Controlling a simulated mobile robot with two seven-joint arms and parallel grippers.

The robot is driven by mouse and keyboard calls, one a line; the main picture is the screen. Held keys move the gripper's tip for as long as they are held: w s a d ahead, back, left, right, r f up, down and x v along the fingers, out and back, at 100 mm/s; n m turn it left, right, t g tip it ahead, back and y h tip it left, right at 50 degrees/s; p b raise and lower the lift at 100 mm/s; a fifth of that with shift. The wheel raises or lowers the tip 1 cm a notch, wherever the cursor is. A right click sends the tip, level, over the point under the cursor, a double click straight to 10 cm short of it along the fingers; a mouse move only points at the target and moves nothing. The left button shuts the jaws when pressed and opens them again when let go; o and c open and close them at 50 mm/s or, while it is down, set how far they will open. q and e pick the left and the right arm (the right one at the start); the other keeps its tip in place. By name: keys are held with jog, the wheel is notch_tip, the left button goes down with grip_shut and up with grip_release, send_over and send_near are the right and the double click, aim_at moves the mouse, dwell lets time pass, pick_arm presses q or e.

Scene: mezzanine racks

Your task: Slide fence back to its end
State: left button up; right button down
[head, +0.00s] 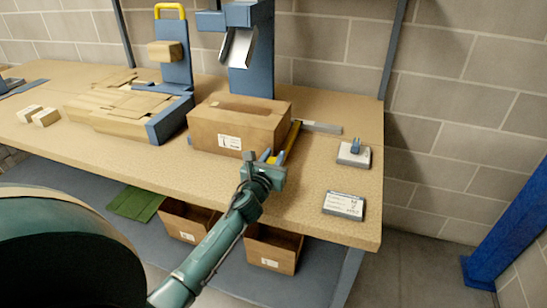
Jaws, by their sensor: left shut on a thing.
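The fence shows as a thin yellow bar (292,136) standing close along the right side of a cardboard box (240,124) on the workbench. Its near end carries a small blue part and is partly hidden by my left gripper. A flat grey metal rail (322,128) lies on the bench and runs right from the fence. My left gripper (270,160) is shut at the near end of the fence, just in front of the box's right corner. The exact contact is small and hard to make out. My right gripper is not in view.
A grey block with a blue knob (354,153) and a label plate (343,205) lie on the right of the bench (300,190). Flat cardboard (120,105) and a blue dispenser stand left and behind. Open cartons (272,249) sit on the lower shelf.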

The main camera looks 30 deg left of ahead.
pick_arm(q)
grip_shut()
jog(key=d, duration=0.3)
jog(key=w+d, duration=0.1)
jog(key=d, duration=0.2)
jog(key=w+d+b, duration=0.1)
jog(key=d, duration=0.3)
jog(key=shift+w, duration=0.15)
jog(key=o, duration=0.7)
grip_release()
jog(key=shift+d, duration=0.15)
jog(key=shift+o, duration=0.2)
